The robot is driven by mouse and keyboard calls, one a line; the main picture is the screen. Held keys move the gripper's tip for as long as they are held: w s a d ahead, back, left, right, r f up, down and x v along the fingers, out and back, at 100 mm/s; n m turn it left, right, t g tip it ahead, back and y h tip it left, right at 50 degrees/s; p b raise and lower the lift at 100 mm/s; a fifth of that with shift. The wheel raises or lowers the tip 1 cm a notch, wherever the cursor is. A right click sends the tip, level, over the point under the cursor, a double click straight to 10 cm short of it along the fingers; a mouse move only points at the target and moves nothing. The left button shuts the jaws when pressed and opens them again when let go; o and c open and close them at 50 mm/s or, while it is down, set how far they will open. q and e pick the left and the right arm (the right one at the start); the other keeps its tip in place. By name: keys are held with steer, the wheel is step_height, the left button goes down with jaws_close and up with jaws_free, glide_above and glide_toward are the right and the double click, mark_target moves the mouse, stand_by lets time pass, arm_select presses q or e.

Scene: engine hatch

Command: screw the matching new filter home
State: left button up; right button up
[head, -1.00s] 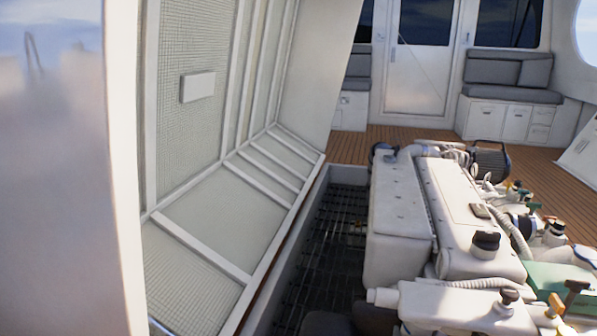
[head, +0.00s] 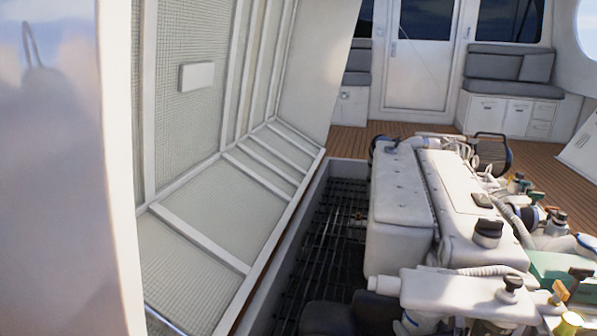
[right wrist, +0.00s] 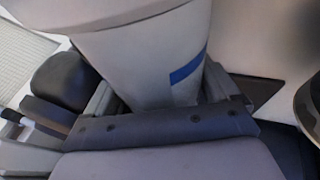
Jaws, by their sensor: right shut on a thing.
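In the right wrist view a white filter (right wrist: 150,55) with a blue stripe stands between the fingers of my right gripper (right wrist: 165,92), which is shut on it. The filter's upper end meets a wide pale part (right wrist: 95,12) above; whether it is seated there I cannot tell. In the head view a white body with a small blue mark (head: 411,320) shows at the bottom edge, under a white engine housing (head: 460,293). The gripper there is mostly hidden or cut off. My left gripper is not in view.
The white engine (head: 405,205) stands at right. A black rounded part (head: 335,318) is left of the filter and also shows in the right wrist view (right wrist: 65,80). The raised hatch (head: 205,215) stands at left, over a dark grating (head: 335,225).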

steer(key=shift+d, duration=0.1)
steer(key=o, duration=1.3)
steer(key=shift+c, duration=0.2)
